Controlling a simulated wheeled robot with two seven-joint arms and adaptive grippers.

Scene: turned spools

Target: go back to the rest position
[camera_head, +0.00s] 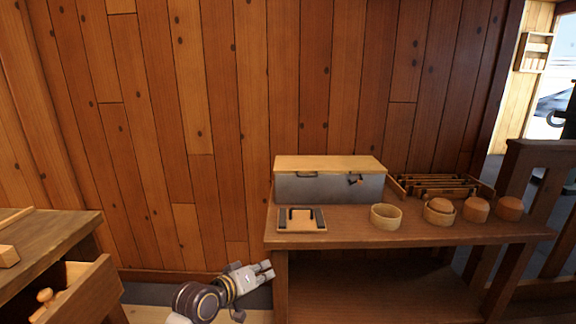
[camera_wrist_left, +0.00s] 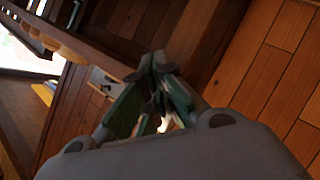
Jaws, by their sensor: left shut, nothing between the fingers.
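My left gripper (camera_head: 266,270) shows low in the head view, beside the left front leg of the wooden table and below its top. It points to the right and holds nothing. In the left wrist view its fingers (camera_wrist_left: 158,66) come together at the tips, shut and empty. My right gripper is in neither view.
The table (camera_head: 350,235) bears a grey box with a wooden lid (camera_head: 330,184), a small board with a dark handle (camera_head: 302,219), bowls (camera_head: 386,216), round wooden pieces (camera_head: 509,208) and a rack (camera_head: 440,187). A cabinet with an open drawer (camera_head: 85,295) stands left. Wall behind.

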